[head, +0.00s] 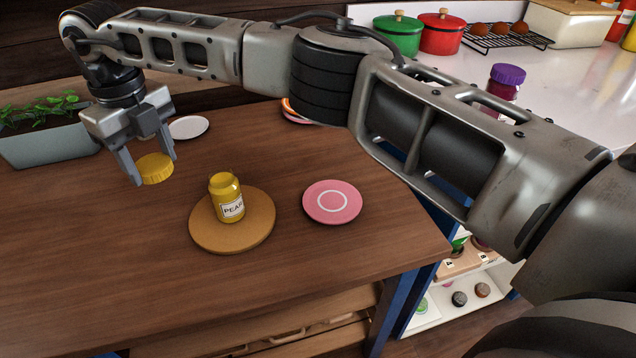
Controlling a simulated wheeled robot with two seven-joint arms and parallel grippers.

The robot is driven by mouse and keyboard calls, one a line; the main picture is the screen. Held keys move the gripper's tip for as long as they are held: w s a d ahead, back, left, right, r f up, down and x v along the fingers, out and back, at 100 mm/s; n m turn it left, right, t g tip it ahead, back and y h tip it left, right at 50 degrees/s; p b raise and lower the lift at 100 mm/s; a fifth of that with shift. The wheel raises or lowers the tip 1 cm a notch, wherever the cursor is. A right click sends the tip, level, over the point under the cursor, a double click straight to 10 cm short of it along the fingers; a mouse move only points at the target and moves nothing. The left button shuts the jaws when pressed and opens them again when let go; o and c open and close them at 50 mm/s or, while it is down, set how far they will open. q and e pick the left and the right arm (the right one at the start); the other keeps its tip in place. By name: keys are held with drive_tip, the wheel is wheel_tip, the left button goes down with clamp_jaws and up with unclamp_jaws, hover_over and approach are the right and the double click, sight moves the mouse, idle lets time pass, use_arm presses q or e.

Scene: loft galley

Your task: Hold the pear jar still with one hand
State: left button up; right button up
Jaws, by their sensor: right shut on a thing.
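The pear jar (227,199) is a small yellow jar with a white label reading "PEAR". It stands upright on a round wooden board (256,236) on the brown table, and its top looks uncovered. My right gripper (149,166) reaches across from the right and is shut on a yellow lid (155,170). It holds the lid to the left of the jar, apart from it. My left gripper is not in view, and nothing is gripping the jar.
A pink plate (332,202) lies right of the board. A white plate (189,127) and a planter (50,145) are behind my right gripper. A white counter with red (442,32) and green pots (398,34) is at the back right. The table's front left is clear.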

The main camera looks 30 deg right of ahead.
drive_tip(key=s+d+f+m+p, duration=0.2)
drive_tip(key=s+d+m, duration=0.7)
drive_tip(key=s+d, duration=0.85)
hover_over(333, 200)
drive_tip(key=f, duration=0.9)
drive_tip(key=shift+s+a, duration=0.3)
drive_tip(key=shift+a, duration=0.1)
drive_tip(key=shift+w+d+f, duration=0.2)
drive_tip(key=shift+f, duration=0.1)
wheel_tip(333, 200, down, 3)
drive_tip(key=shift+d+f, duration=0.1)
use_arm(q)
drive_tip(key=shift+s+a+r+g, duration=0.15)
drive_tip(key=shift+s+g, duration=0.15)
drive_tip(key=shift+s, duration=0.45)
